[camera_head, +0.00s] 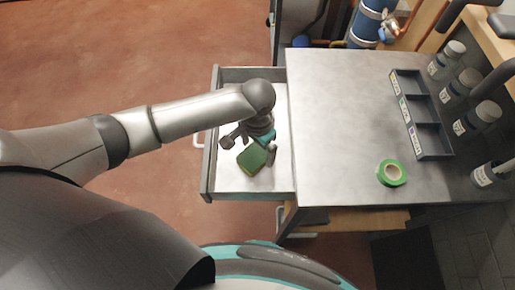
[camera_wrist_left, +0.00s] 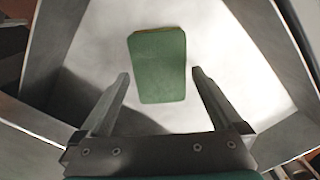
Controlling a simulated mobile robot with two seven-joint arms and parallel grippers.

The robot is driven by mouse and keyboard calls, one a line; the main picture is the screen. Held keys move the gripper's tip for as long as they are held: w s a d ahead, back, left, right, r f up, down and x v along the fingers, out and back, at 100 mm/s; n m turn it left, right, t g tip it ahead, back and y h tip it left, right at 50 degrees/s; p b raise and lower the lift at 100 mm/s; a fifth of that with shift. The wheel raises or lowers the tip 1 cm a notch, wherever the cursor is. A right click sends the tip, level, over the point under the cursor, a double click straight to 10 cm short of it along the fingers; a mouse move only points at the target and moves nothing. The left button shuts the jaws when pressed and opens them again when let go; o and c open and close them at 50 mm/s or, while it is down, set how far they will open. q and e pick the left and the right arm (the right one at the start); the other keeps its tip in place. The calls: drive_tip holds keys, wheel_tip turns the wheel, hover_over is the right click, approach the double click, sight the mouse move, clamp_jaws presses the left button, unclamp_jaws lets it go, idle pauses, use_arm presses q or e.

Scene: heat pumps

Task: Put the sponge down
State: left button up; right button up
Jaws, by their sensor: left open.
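The green sponge (camera_head: 251,159) lies in the open drawer (camera_head: 222,183), on its pale floor. In the left wrist view the sponge (camera_wrist_left: 158,66) is seen from above, ahead of and between the fingertips, touching neither finger as far as I can see. The gripper hides part of the drawer floor. My right gripper is not in view.
The grey cabinet top (camera_head: 340,120) is right of the drawer. On it are a roll of green tape (camera_head: 391,173), a dark compartment tray (camera_head: 421,115) and several bottles (camera_head: 476,119). The drawer walls (camera_wrist_left: 285,133) surround the gripper. Red floor is clear at left.

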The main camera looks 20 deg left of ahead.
sight(257, 152)
use_arm(q)
wheel_tip(257, 152, up, 11)
drive_tip(key=p, duration=0.3)
